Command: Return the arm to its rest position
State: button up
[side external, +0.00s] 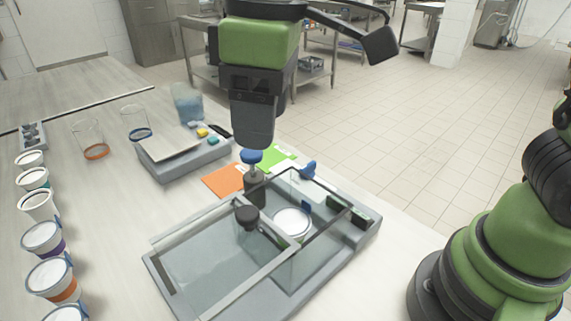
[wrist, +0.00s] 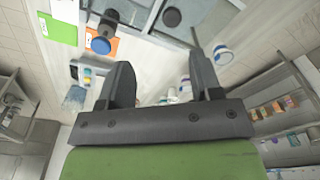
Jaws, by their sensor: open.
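My gripper (side external: 252,143) hangs below the green wrist, above the back of the grey-framed glass case (side external: 222,290). In the wrist view my gripper (wrist: 161,75) has its two dark fingers wide apart, with nothing held between them. A blue-topped knob (side external: 252,157) on a dark post appears just below the gripper in the side view. In the wrist view the blue knob (wrist: 101,46) lies to the left of the left finger, outside the jaws.
A white round cup (side external: 291,223) is inside the case. Several cups (side external: 43,237) line the table's left side. Two clear cups (side external: 137,122) and a grey scale-like station (side external: 184,158) stand behind. Orange (side external: 223,180) and green (side external: 280,158) cards lie near the case. Open floor is at right.

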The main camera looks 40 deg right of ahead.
jog(key=s+d+r+m+t, duration=0.2)
jog(key=s+d+m+t, duration=0.1)
jog(key=s+d+m, duration=0.2)
jog(key=s+d+r+m+t+y, duration=0.1)
jog(key=s+d+r+m+t, duration=0.1)
jog(key=s+d+m, duration=0.4)
jog(key=s+d+t, duration=0.1)
jog(key=d, duration=0.1)
jog(key=shift+d+m+t, duration=0.3)
jog(key=shift+d, duration=0.1)
